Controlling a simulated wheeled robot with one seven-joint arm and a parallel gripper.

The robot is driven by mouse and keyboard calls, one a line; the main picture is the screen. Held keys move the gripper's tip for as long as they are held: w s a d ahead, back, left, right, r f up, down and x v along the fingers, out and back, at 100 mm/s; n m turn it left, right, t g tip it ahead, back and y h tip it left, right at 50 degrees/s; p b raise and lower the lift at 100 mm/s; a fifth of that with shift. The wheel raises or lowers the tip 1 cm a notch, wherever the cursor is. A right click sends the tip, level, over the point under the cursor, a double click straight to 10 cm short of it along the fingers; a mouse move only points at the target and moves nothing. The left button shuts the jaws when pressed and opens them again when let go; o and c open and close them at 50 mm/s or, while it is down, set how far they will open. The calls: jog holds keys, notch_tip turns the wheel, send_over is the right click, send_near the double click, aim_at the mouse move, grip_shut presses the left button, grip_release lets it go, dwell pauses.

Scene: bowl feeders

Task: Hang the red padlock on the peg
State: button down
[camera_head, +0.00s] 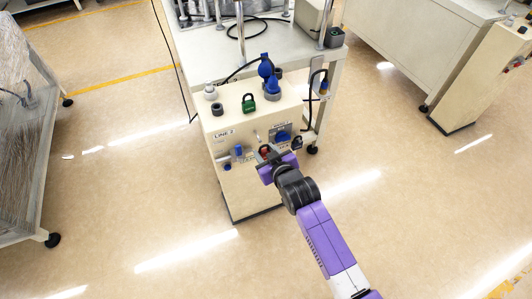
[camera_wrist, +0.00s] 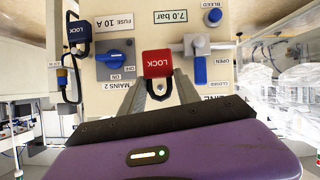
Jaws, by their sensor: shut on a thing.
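In the head view the red padlock (camera_head: 265,150) shows as a small patch at the end of my gripper (camera_head: 268,155), which hides part of the panel front. I cannot make out the peg clearly in either view.
The panel carries a blue switch (camera_wrist: 116,57), a blue valve handle (camera_wrist: 200,70) and a blue padlock (camera_wrist: 78,31). The floor (camera_head: 150,190) left of the cabinet is clear.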

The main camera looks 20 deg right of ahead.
aim_at(260, 142)
jog(key=shift+w+b, duration=1.15)
jog(key=shift+w, duration=1.4)
dwell(0.7)
jog(key=shift+f, duration=0.3)
dwell(0.5)
jog(key=c, duration=0.6)
grip_release()
jog(key=shift+p+v, duration=1.95)
jog(key=shift+v, duration=0.35)
jog(key=shift+p+v, duration=0.95)
jog(key=shift+v, duration=0.3)
